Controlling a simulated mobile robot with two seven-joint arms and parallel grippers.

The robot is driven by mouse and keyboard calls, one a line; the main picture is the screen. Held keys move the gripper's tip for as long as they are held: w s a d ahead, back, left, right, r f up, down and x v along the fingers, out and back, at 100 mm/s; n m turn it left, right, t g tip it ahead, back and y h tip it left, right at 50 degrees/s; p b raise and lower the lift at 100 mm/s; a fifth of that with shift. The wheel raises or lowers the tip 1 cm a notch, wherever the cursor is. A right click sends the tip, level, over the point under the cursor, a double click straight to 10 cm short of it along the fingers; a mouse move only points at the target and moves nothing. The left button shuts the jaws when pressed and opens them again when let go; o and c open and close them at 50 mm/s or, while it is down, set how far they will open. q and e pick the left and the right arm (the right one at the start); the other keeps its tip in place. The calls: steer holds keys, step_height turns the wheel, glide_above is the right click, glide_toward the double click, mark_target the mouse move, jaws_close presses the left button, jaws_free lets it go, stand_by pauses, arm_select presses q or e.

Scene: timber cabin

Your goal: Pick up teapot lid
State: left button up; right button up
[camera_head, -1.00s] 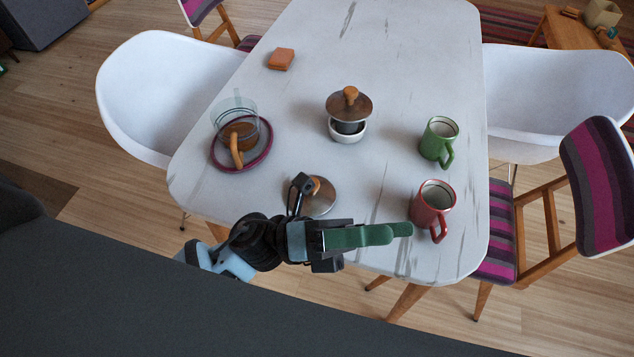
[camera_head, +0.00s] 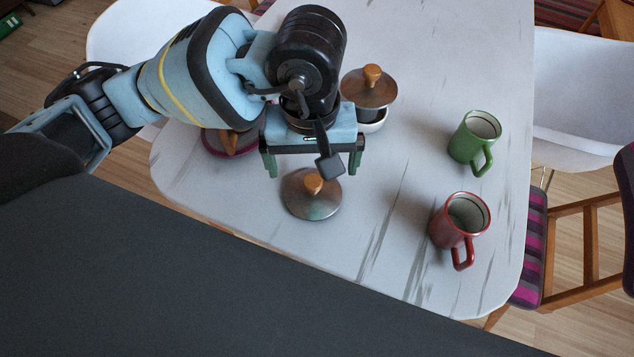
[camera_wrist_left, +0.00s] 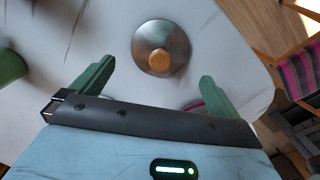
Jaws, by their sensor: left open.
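A round metallic lid with a wooden knob (camera_head: 311,207) lies flat on the white table, knob up. The lid also shows in the left wrist view (camera_wrist_left: 150,36), just beyond the fingertips. My left gripper (camera_head: 312,170) points down above the lid's far side. Its green fingers are spread and empty, one to each side of the knob. In the left wrist view the left gripper (camera_wrist_left: 157,72) shows the lid between and ahead of its fingers, apart from them. My right gripper is not in view.
A green mug (camera_head: 474,140) and a red mug (camera_head: 459,222) stand to the right. A purple-rimmed plate (camera_head: 222,150) is partly hidden by my arm. The table (camera_head: 385,270) between lid and red mug is clear.

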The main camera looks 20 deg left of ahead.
mark_target(313, 181)
arm_select(q)
steer(key=shift+w+a+r, duration=0.15)
steer(key=shift+a, duration=0.05)
steer(key=shift+f, duration=1.45)
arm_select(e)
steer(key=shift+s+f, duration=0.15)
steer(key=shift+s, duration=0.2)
arm_select(q)
steer(key=f, duration=0.5)
steer(key=shift+d, duration=0.2)
steer(key=c, duration=0.6)
steer(key=shift+c, duration=0.2)
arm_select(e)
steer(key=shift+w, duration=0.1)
arm_select(q)
steer(key=shift+r, duration=0.1)
